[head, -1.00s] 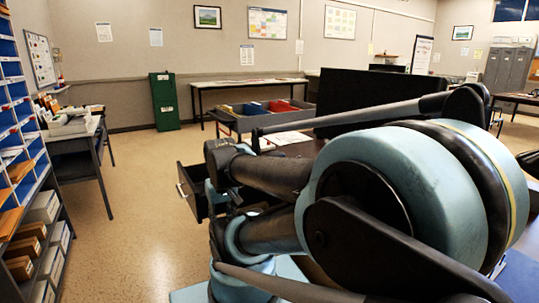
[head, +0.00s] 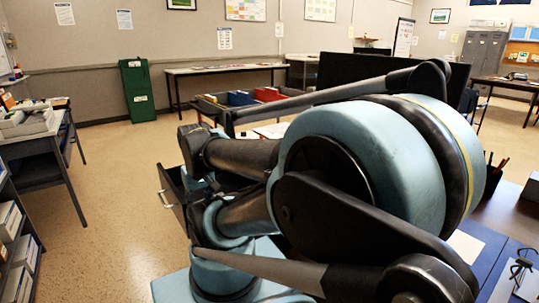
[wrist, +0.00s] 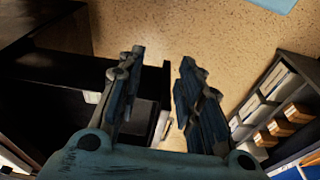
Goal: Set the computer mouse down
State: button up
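My gripper (wrist: 162,58) shows in the wrist view with its two dark fingers apart and bare floor visible between their tips. I see no computer mouse between them. An open dark drawer (wrist: 155,80) lies below and to the left of the fingers, with its front edge close behind the left finger. A small pale patch (wrist: 92,97) shows inside the drawer; I cannot tell what it is. In the head view the open drawer (head: 172,198) sticks out left of my arm, which hides much of it. No mouse can be made out in either view.
A desk with a blue mat (head: 490,250) and a pen holder (head: 493,178) is at the right. A dark monitor (head: 350,68) stands behind my arm. Shelves with boxes (wrist: 285,110) are at the right in the wrist view. Speckled floor (head: 110,210) is clear left of the drawer.

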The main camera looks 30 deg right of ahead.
jog(key=shift+o, duration=1.4)
jog(key=o, duration=0.7)
jog(key=shift+s+d+r, duration=0.1)
jog(key=shift+d+r, duration=0.15)
jog(key=shift+r, duration=0.65)
jog(key=w+d+r+m, duration=0.7)
jog(key=w+d+r, duration=0.6)
jog(key=w, duration=0.1)
jog(key=w+d+r+m, duration=0.2)
jog(key=w+d, duration=0.1)
jog(key=d, duration=0.3)
jog(key=w+d+r+m, duration=0.1)
jog(key=w+d+m, duration=0.1)
jog(key=d, duration=0.4)
jog(key=w+d+m, duration=0.2)
jog(key=d+m, duration=0.2)
jog(key=d, duration=1)
jog(key=shift+g, duration=0.4)
jog(key=f, duration=1)
jog(key=shift+w+a+f, duration=0.1)
jog(key=shift+w+a, duration=0.1)
jog(key=shift+w, duration=0.2)
jog(key=shift+w+a+f, duration=0.1)
jog(key=shift+a+f, duration=0.05)
jog(key=shift+f, duration=1.4)
jog(key=shift+w+a+f, duration=0.1)
jog(key=shift+a+f, duration=0.05)
jog(key=shift+f, duration=1.4)
